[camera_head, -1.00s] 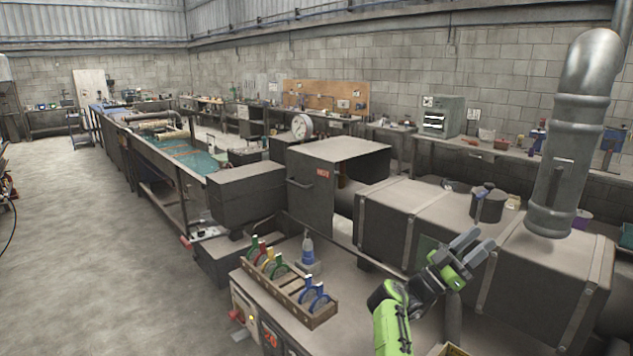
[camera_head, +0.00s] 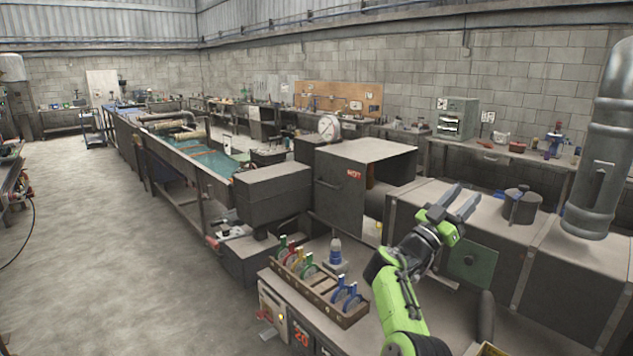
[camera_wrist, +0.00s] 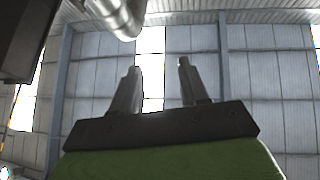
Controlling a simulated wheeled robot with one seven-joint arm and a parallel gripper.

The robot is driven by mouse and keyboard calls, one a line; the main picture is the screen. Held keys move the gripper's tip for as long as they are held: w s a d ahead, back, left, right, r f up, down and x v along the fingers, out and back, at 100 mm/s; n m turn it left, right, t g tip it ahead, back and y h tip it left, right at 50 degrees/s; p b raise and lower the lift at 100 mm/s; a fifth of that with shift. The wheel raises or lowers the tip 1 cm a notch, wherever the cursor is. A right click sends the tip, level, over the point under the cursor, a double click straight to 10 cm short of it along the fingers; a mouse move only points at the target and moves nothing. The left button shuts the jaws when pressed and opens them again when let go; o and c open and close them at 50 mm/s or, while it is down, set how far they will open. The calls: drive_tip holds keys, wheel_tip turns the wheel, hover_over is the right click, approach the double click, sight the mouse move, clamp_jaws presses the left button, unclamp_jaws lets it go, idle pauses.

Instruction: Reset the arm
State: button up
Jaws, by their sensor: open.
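My gripper (camera_head: 461,201) is raised above the near bench, in front of the long grey metal box. Its two fingers point up and are apart, with nothing between them. In the wrist view my gripper (camera_wrist: 158,75) also shows open and empty against the metal-sheet wall and roof. My green and black arm comes up from the lower right of the head view.
A wooden rack (camera_head: 322,297) with several coloured-handled tools and a bottle (camera_head: 336,254) stand on the bench left of my arm. The grey metal box (camera_head: 590,262), a lidded pot (camera_head: 520,206) and a thick pipe (camera_head: 600,150) lie to the right. Open floor (camera_head: 110,250) is at left.

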drive_tip(key=w+a+r+n+t+y, duration=0.2)
drive_tip(key=a+r+n+t+y, duration=0.5)
drive_tip(key=a+r+y, duration=0.3)
drive_tip(key=s+a+n+g+y, duration=0.1)
drive_tip(key=s+a+n+y, duration=0.3)
drive_tip(key=s+y, duration=0.25)
drive_tip(key=s+a+f+g+y, duration=0.1)
drive_tip(key=s+f+g, duration=0.3)
drive_tip(key=s+f, duration=0.4)
drive_tip(key=s+a+f+n+g+y, duration=0.1)
drive_tip(key=s+f+g, duration=0.3)
drive_tip(key=s+f, duration=0.5)
drive_tip(key=s+a+f+n+g+y, duration=0.1)
drive_tip(key=s+f+g+y, duration=0.2)
drive_tip(key=s, duration=2.1)
wheel_tip(320, 180, down, 6)
drive_tip(key=shift+s+a+r+g+y, duration=0.25)
drive_tip(key=shift+g+y, duration=0.1)
drive_tip(key=shift+g, duration=0.25)
